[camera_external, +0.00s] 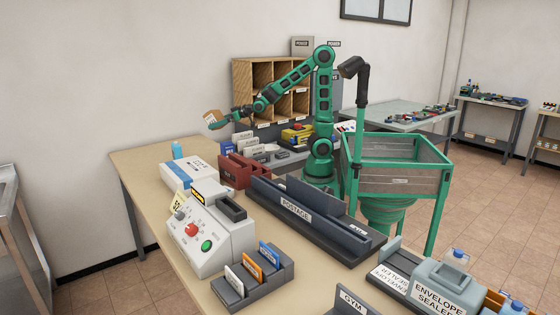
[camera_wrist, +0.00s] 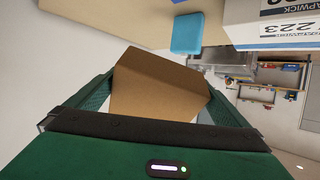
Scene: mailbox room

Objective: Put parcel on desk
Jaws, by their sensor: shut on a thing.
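A small brown parcel (camera_external: 213,117) is held in the air above the far left part of the desk in the external view. It fills the middle of the wrist view (camera_wrist: 155,88), between the green jaws. My gripper (camera_external: 221,123) is shut on the parcel, and the arm reaches out to the left. The desk (camera_external: 140,165) is a long tan table with bare surface at its far left end. A strip of its tan top also shows at the top of the wrist view (camera_wrist: 120,15).
A blue block (camera_external: 177,150) and a white box (camera_external: 190,173) stand on the desk near its left edge. A red organiser (camera_external: 238,172), a grey postage machine (camera_external: 300,210) and a wooden pigeonhole shelf (camera_external: 243,80) stand farther right. Bare desk lies left of the blue block.

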